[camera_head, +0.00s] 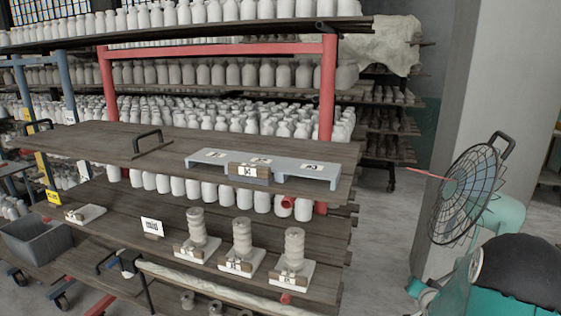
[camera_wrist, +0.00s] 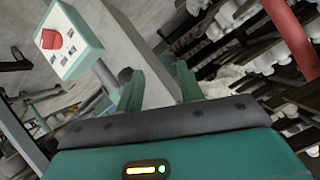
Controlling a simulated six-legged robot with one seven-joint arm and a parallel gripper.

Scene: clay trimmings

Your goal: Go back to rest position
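My gripper (camera_wrist: 160,84) shows in the wrist view with its two green fingers apart and nothing held between them. Behind the fingers are a grey pillar and tilted shelving with pale bottles, so the wrist is tilted. In the head view, teal and black parts of my arm fill the lower right corner, and my fingers cannot be made out there. Three stacks of round clay discs (camera_head: 242,238) stand on pale labelled bases on the lower shelf board (camera_head: 165,245).
A grey-blue rack (camera_head: 318,180) lies on the upper board (camera_head: 90,143). A grey bin (camera_head: 35,238) stands at left. A round caged fan (camera_head: 462,195) stands at right before a pillar (camera_head: 475,90). Floor shows between shelf and fan.

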